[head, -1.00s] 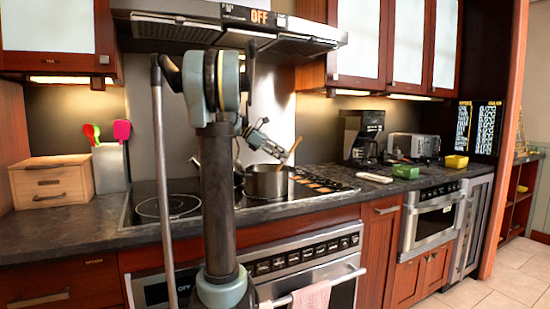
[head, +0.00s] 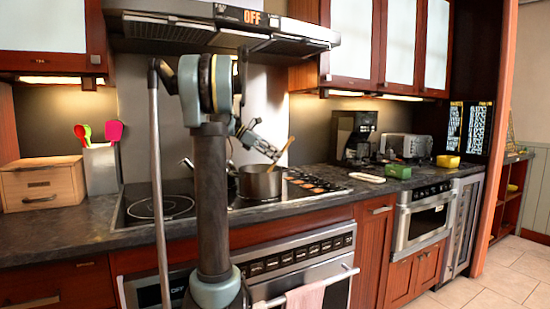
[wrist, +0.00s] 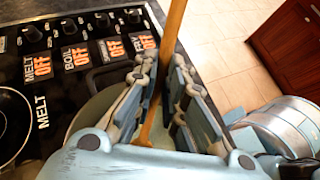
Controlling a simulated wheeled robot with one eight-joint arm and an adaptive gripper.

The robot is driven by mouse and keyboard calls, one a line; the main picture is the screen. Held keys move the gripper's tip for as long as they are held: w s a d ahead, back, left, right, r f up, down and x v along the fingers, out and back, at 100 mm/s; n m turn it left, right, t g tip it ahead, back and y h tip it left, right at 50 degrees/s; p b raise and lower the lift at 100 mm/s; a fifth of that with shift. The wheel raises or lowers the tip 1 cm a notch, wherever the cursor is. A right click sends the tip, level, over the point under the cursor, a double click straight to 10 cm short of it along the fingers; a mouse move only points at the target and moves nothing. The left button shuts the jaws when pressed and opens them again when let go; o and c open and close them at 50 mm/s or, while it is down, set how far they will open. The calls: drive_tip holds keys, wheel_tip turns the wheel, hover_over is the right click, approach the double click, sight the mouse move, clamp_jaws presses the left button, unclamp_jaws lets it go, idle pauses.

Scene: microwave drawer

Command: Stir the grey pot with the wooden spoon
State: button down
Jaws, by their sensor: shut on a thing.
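The grey pot (head: 258,184) stands on the cooktop, just right of my arm column in the head view. The wooden spoon (head: 284,150) slants up and to the right out of it. My gripper (head: 274,153) is above the pot, shut on the spoon's handle. In the wrist view the spoon (wrist: 174,28) passes between the two fingers of my gripper (wrist: 163,68), and its lower part goes down into the pot (wrist: 92,112). The fingers and palm hide much of the pot, and the spoon's head is hard to make out.
A kettle-like thing is partly hidden behind my arm. Control knobs (wrist: 68,26) line the cooktop's right side. A white item (head: 367,177), a green box (head: 398,171), a coffee maker (head: 356,138) and a toaster (head: 407,147) stand farther right. The range hood (head: 230,32) hangs above.

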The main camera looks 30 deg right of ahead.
idle(0.3)
drive_tip(key=shift+s+d+r, duration=0.65)
drive_tip(key=shift+d+r, duration=0.3)
drive_tip(key=shift+r, duration=0.8)
drive_tip(key=shift+s+d+r, duration=0.6)
drive_tip(key=shift+d+r, duration=0.4)
drive_tip(key=shift+r, duration=0.75)
drive_tip(key=shift+s+d+r, duration=0.65)
drive_tip(key=shift+d+r, duration=0.3)
drive_tip(key=shift+r, duration=0.8)
drive_tip(key=shift+r, duration=0.1)
drive_tip(key=shift+r, duration=2.45)
